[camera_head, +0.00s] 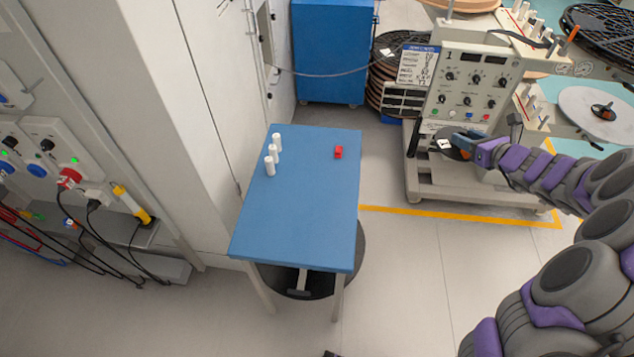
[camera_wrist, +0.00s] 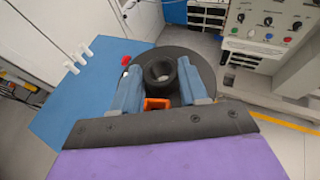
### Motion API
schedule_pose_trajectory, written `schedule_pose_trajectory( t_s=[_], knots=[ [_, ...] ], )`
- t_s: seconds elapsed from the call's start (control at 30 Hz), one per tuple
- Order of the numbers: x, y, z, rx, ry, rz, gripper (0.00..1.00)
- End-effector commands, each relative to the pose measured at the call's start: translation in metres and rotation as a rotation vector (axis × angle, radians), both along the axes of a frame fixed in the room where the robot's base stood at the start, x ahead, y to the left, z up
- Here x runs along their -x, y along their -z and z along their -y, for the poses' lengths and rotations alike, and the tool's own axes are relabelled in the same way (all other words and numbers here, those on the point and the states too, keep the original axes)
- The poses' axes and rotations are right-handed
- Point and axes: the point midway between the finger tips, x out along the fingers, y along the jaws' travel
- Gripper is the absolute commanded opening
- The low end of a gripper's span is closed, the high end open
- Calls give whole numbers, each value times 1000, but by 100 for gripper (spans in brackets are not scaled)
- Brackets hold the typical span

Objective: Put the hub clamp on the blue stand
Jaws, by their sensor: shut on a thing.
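My gripper (camera_head: 472,143) is shut on the hub clamp (camera_head: 451,150), a dark round disc, held in front of the grey machine. In the wrist view, the blue fingers of my gripper (camera_wrist: 159,84) sit on both sides of the black hub clamp (camera_wrist: 198,62). It has a raised ring around a hole and a small orange part between the fingers. The blue stand (camera_head: 297,215), a blue-topped table, is left of the gripper and apart from it. The blue stand also shows at the left in the wrist view (camera_wrist: 70,120).
Several white pegs (camera_head: 270,165) and a small red block (camera_head: 338,152) are on the stand's far half; its near half is bare. The machine (camera_head: 465,85) stands right, with a yellow floor line (camera_head: 450,213) before it. A blue cabinet (camera_head: 333,50) is behind.

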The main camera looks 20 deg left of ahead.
Motion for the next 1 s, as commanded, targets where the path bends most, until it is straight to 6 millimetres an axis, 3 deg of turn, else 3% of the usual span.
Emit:
schedule_pose_trajectory(
  t_s=[0.1,0.27,0.43,0.6,0.8,1.0],
  knots=[
    [-3,33,-34,4,-122,0,1],
    [5,81,-68,3,-292,0,1],
    [28,134,-100,-4,-486,4,1],
    [65,187,-130,-10,-681,5,1],
    [103,228,-158,-4,-846,10,1],
    [121,243,-173,-1,-908,13,1]
  ],
)
